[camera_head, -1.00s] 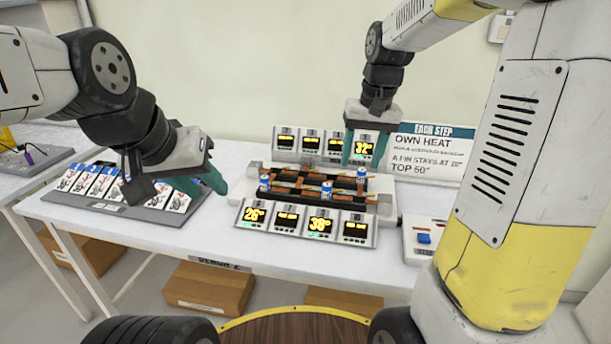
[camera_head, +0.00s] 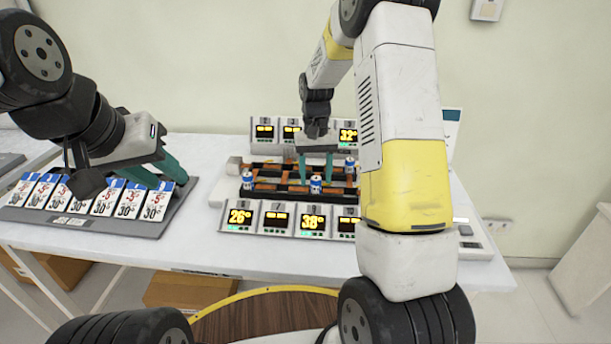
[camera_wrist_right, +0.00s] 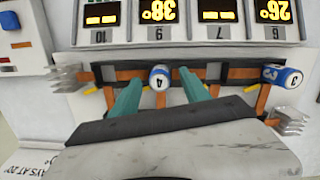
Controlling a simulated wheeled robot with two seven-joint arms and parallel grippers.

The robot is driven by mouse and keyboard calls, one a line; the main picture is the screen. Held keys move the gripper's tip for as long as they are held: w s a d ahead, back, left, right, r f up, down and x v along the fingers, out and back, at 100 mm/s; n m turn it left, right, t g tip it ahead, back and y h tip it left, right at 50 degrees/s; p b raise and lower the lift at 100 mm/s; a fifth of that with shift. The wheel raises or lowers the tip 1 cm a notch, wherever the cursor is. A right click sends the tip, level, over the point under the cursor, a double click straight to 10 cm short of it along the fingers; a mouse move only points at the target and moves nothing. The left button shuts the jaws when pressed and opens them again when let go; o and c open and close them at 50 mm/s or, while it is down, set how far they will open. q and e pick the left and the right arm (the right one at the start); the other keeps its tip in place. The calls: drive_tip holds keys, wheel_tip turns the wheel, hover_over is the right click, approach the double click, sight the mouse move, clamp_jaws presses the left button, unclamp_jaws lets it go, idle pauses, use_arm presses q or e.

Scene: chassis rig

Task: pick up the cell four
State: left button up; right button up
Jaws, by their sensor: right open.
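Cell four (camera_wrist_right: 160,77), a small blue and white can with a "4" on its top, stands upright in the dark rack (camera_head: 275,191). It also shows in the head view (camera_head: 316,184). My right gripper (camera_head: 315,176) is open above the rack, pointing down. In the right wrist view its two teal fingers (camera_wrist_right: 160,88) are apart, with cell four seen in the gap between their tips. I cannot tell whether the fingertips reach down beside it. My left gripper (camera_head: 158,173) is open and empty, over the card tray at the left.
Cell three (camera_wrist_right: 282,77) stands at the rack's left end in the head view, and another cell (camera_head: 349,165) at its back right. Temperature displays (camera_head: 312,222) line the rack's front; more stand behind. A grey tray (camera_head: 90,225) of price-like cards lies left.

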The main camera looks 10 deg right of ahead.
drive_tip(key=shift+s+f, duration=0.1)
drive_tip(key=shift+f, duration=0.6)
clamp_jaws()
drive_tip(key=shift+r, duration=0.1)
